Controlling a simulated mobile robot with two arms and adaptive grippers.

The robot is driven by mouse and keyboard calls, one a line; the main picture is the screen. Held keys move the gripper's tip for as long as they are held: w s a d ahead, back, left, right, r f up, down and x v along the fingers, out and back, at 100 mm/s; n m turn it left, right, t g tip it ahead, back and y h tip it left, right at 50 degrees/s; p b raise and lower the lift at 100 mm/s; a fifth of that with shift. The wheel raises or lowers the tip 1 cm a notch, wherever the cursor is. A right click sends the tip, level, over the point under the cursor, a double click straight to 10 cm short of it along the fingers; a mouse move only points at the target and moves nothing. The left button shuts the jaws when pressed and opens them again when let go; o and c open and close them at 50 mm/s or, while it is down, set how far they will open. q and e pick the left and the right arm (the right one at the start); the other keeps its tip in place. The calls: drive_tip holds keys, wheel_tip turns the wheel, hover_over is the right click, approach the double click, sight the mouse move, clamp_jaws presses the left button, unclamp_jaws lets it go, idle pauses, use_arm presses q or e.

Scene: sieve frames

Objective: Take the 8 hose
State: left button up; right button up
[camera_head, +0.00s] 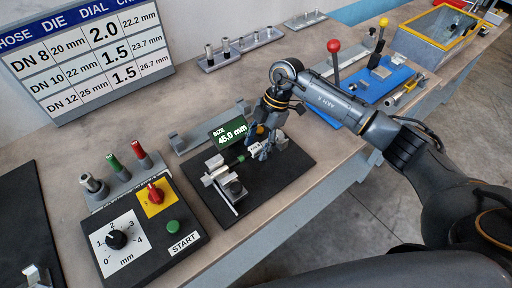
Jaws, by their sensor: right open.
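No piece in view is clearly marked as the 8 hose. The chart board (95,52) at the back left has a DN 8 row reading 20 mm, 2.0 and 22.2 mm. My right gripper (260,146) points down over the right end of a small metal fixture (229,184) on a black plate (284,166). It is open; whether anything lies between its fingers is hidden. A short dark piece with a green part (234,161) is by the fixture, left of the gripper; I cannot tell what it is. A display (229,133) behind reads 45.0 mm. My left gripper is out of view.
A control box (148,236) with dial, red knob and green button is at front left, with several upright pieces (113,163) behind. A metal rack (240,50) stands at the back. A blue base (376,78) with levers and a yellow-rimmed bin (437,40) are at right.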

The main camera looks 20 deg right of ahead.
clamp_jaws()
